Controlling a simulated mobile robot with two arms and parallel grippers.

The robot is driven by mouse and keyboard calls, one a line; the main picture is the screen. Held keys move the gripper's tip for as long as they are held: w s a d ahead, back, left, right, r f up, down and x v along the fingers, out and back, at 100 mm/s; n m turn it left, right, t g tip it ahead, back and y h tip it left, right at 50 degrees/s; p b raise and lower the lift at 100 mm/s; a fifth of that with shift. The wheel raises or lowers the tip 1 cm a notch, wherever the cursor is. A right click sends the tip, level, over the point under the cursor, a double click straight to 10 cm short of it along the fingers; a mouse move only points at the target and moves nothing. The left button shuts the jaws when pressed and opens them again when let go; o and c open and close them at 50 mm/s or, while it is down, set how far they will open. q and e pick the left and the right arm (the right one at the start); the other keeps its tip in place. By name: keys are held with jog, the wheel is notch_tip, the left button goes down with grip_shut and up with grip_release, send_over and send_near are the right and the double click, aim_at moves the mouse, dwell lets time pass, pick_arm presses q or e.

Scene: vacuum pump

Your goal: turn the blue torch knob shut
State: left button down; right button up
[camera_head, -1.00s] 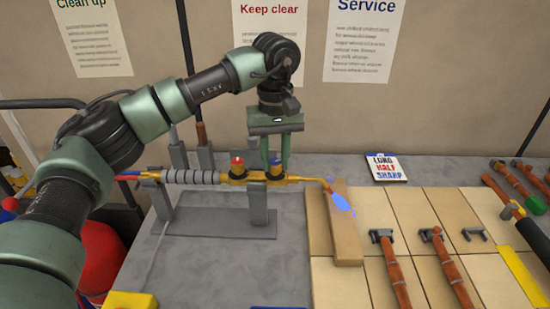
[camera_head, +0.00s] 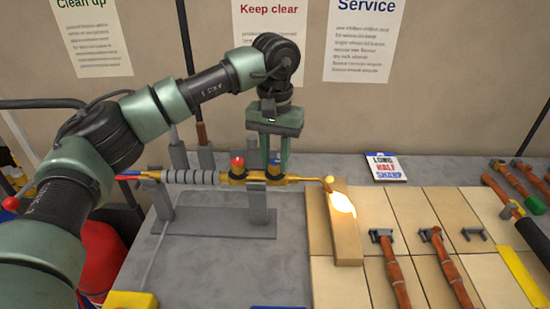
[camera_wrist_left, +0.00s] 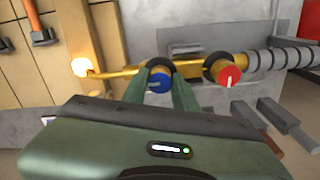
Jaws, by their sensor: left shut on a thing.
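The torch (camera_head: 206,177) lies level on a grey stand, with a grey ribbed handle, brass body and a thin nozzle pointing right. Its blue knob (camera_head: 275,158) sits on the brass body, right of the red knob (camera_head: 237,163). My left gripper (camera_head: 275,168) points down from above and is shut on the blue knob. In the left wrist view the blue knob (camera_wrist_left: 159,83) shows between the two green fingers. A bright yellow-white flame (camera_head: 342,205) burns at the nozzle tip, over a tan block. My right gripper is not seen.
The grey stand (camera_head: 225,223) holds the torch over the bench. Right of it are tan tiles (camera_head: 405,208) with copper pipe pieces (camera_head: 395,268). A red cylinder (camera_head: 100,260) is at lower left.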

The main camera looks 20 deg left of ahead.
aim_at(275, 162)
pick_arm(q)
jog(key=c, duration=1.1)
grip_release()
notch_tip(275, 162, up, 8)
jog(key=shift+f+b, duration=0.1)
jog(key=shift+b, duration=0.65)
